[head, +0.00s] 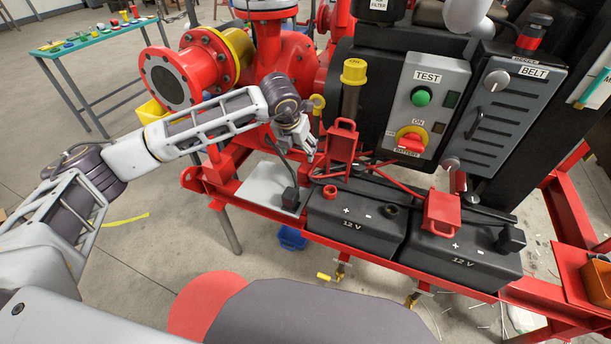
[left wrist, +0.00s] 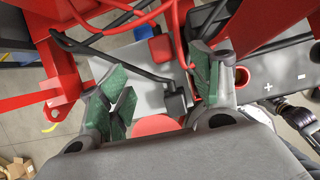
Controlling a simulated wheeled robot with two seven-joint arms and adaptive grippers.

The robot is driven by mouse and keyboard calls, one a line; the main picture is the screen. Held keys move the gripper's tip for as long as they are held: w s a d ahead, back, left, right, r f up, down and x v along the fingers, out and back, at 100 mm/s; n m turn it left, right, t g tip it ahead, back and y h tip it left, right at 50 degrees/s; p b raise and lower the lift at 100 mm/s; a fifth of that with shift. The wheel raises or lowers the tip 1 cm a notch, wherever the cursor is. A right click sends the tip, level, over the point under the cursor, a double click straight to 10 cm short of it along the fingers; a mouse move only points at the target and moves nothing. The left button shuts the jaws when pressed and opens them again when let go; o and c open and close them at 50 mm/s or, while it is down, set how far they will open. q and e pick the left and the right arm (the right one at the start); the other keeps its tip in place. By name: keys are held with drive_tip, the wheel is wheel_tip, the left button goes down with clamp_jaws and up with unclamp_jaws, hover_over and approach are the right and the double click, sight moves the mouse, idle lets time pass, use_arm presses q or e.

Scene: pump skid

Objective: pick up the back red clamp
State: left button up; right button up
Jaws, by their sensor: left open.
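The back red clamp (head: 342,142) stands upright with a small handle loop on top, behind the left battery's far edge. A second red clamp (head: 441,212) sits further right and nearer, on the right battery. My left gripper (head: 308,146) is open, close to the left of the back clamp and apart from it in the head view. In the left wrist view, its green-padded fingers (left wrist: 160,90) are spread wide with nothing gripped. Red parts show near the right finger there, but I cannot tell which belongs to the clamp.
Two black batteries (head: 353,222) stand on the red skid frame. A grey plate (head: 262,185) with a black cable box (head: 290,199) lies left of them. A yellow-capped post (head: 354,75) and the test panel (head: 427,105) rise behind the clamps. A red pump flange (head: 168,80) is further left.

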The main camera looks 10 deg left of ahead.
use_arm(q)
hover_over(305, 167)
drive_tip(key=s, duration=0.2)
wheel_tip(305, 167, down, 7)
drive_tip(key=shift+a+f+b, duration=0.15)
drive_tip(key=shift+b, duration=0.15)
drive_tip(key=shift+w+f, duration=0.15)
drive_tip(key=shift+f, duration=0.25)
use_arm(e)
drive_tip(key=shift+w+a+r, duration=0.4)
drive_tip(key=shift+w+r, duration=0.1)
drive_tip(key=shift+r, duration=0.3)
use_arm(q)
drive_tip(key=shift+f, duration=0.1)
use_arm(e)
drive_tip(key=shift+s, duration=0.1)
